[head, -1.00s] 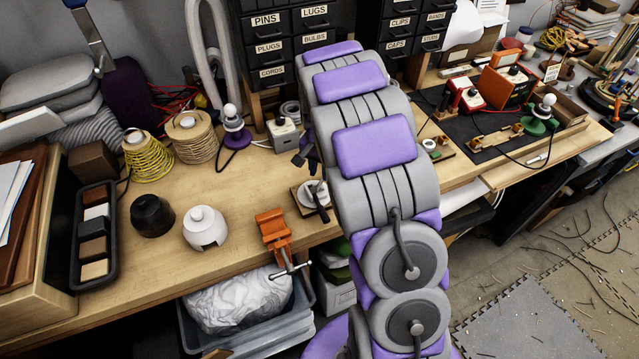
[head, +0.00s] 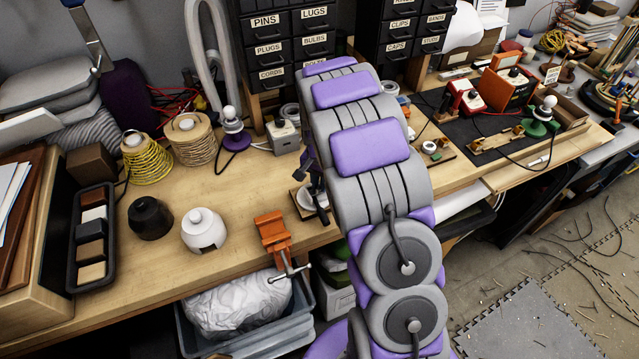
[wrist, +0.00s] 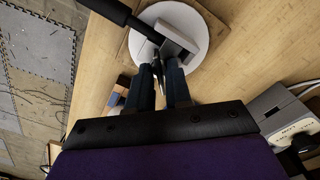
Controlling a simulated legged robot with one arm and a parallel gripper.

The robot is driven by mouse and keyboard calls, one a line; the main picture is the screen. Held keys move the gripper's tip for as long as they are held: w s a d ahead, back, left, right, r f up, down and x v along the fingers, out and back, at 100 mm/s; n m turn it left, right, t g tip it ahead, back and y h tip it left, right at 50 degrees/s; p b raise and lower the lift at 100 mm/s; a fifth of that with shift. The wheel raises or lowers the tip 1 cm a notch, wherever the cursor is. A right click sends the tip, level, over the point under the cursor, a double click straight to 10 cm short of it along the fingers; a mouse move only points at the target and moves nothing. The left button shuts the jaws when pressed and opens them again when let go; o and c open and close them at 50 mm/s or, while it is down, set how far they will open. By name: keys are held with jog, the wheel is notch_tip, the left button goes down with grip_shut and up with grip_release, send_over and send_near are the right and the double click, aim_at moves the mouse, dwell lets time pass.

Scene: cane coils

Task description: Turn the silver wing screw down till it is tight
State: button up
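In the wrist view a round white disc (wrist: 198,28) sits on a small wooden board (wrist: 128,47), with a black handle (wrist: 105,8) and a grey block (wrist: 178,42) on it. The board (head: 303,206) also shows in the head view, partly behind my arm. My gripper (wrist: 159,68) points at the disc's near edge, its two dark fingers close together with a narrow gap. A small, thin, dark-silver piece at the fingertips may be the wing screw; I cannot tell whether the fingers touch it. In the head view my gripper (head: 312,172) is low over the board, mostly hidden.
An orange vise (head: 273,232) is clamped at the bench's front edge, left of the board. A grey box (head: 283,136) stands behind. White (head: 204,230) and black (head: 151,217) domed parts stand farther left. Bare bench lies between them and the spools.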

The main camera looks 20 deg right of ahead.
grip_shut()
jog(key=shift+r+m+p, duration=0.1)
jog(key=shift+m+p, duration=0.4)
jog(key=shift+m, duration=0.1)
jog(key=m+p, duration=0.1)
jog(key=m, duration=0.2)
jog(key=m+p, duration=0.3)
jog(key=m, duration=0.1)
jog(key=shift+m, duration=0.4)
jog(key=m+p, duration=0.2)
jog(key=m, duration=0.2)
jog(key=shift+m, duration=0.4)
jog(key=shift+s+f+m+p, duration=0.15)
jog(key=shift+m+p, duration=0.2)
jog(key=shift+m, duration=0.9)
jog(key=shift+w+f+m+p, duration=0.1)
jog(key=shift+m+p, duration=0.2)
jog(key=shift+m, duration=0.95)
jog(key=o, duration=0.6)
grip_release()
